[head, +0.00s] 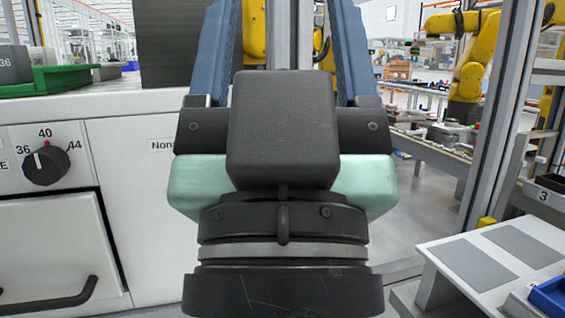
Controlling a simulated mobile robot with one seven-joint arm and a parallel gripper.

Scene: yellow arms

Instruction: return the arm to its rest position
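My gripper (285,30) fills the middle of the head view, close to the camera and pointing away from it. Its two blue fingers stand well apart, one on each side, and run up to the top edge of the picture, so their tips are cut off. Only background shows in the visible gap between them, and no held object is seen. My dark wrist and green-and-black gripper body lie below the fingers. The rest of my arm is hidden or out of view.
A white cabinet (135,210) with a knob (44,165) and handle stands at left. On its top are a green tray (70,78) and a dark upright panel (180,45). A white table (490,260) with a blue bin (550,296) is at lower right, beside a metal post (497,120). Yellow robot arms (470,65) stand behind.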

